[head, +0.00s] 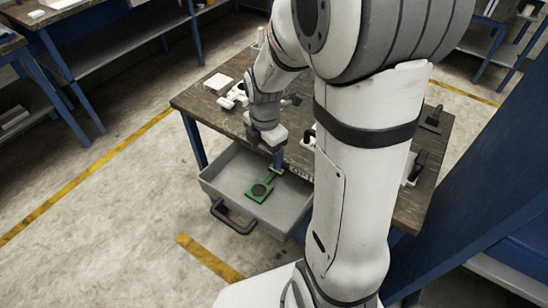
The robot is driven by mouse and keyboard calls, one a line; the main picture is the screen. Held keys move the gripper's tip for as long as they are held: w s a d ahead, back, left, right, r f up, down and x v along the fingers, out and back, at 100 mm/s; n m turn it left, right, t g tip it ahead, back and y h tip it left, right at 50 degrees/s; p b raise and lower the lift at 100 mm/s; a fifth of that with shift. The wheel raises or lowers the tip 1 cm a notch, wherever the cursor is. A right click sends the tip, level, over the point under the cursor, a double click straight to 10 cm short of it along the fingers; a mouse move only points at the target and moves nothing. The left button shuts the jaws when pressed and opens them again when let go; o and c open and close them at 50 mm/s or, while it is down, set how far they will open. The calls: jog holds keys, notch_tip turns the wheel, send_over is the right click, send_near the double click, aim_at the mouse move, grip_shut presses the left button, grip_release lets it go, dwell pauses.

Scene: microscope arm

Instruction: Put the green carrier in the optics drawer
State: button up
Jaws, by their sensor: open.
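The green carrier (258,192) lies inside the open grey optics drawer (286,214). It has a dark round disc on it and a narrow green arm reaching toward the drawer's back. My gripper (277,163) points down over the back part of the drawer, close to the far end of the carrier's arm. It is open; the fingertips are small here, and I cannot tell whether they touch the carrier. The drawer is pulled out from under the wooden workbench (196,101), with its dark handle (232,222) toward the front. A label at the drawer's back edge is partly hidden.
White equipment (229,92) stands on the bench's left part. Dark items (432,118) stand on its right part. My arm hides much of the bench. Other blue-legged benches stand behind. The floor left of the drawer is clear, with yellow lines.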

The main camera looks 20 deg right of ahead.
jog(key=s+r+m+t, duration=0.1)
jog(key=s+r+m, duration=0.4)
jog(key=m, duration=0.6)
jog(key=s+a+r+m+t, duration=0.1)
jog(key=s+r+m, duration=0.5)
jog(key=m, duration=0.5)
jog(key=shift+s, duration=0.8)
jog(key=shift+r, duration=0.1)
jog(key=shift+r, duration=0.1)
jog(key=shift+w, duration=0.1)
jog(key=shift+c, duration=0.5)
